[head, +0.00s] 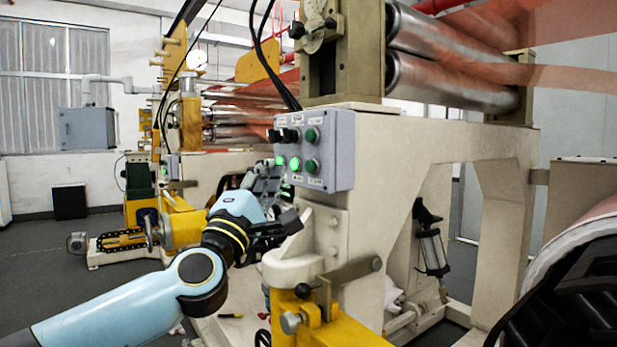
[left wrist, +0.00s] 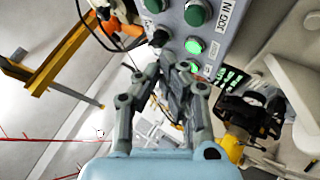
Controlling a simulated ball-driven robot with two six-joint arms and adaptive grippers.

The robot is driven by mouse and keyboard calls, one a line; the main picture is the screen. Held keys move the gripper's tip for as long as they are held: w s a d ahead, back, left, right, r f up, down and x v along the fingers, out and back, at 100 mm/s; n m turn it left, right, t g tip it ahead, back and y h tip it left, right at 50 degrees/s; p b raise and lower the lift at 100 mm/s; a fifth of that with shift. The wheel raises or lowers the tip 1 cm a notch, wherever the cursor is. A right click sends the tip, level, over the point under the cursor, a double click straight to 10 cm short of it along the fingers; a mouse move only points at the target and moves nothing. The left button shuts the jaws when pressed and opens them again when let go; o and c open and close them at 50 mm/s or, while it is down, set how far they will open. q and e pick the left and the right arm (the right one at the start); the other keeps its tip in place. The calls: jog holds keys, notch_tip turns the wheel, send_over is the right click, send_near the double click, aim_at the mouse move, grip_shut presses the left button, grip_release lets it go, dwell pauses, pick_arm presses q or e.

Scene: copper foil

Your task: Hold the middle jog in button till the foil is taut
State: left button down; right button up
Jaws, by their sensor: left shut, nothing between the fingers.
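A grey control box (head: 340,150) on the machine's frame carries green buttons and black knobs. A lit green button (head: 295,163) sits in the lower row; a lit green button also shows in the left wrist view (left wrist: 193,45). A label reading "JOG IN" (left wrist: 230,14) is on the box; I cannot tell for sure which button is the middle jog in one. My left gripper (head: 268,174) is shut and empty, just left of and below the box. Its fingertips (left wrist: 173,62) show close to the buttons; contact is unclear. Copper foil (head: 575,80) runs from the rollers at upper right.
Steel rollers (head: 450,75) stand above the cream machine frame (head: 430,145). A yellow bracket with a lever (head: 345,272) juts out below the box, close to my left arm. Black cables hang above the box. Open floor (head: 40,270) lies at the left.

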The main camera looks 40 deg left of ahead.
aim_at(310, 166)
pick_arm(q)
jog(key=w, duration=0.1)
jog(key=w+d, duration=0.1)
jog(key=w, duration=0.1)
jog(key=shift+w, duration=0.25)
dwell(0.8)
jog(key=shift+w, duration=0.1)
dwell(0.5)
jog(key=shift+w+d, duration=0.15)
jog(key=shift+w, duration=0.15)
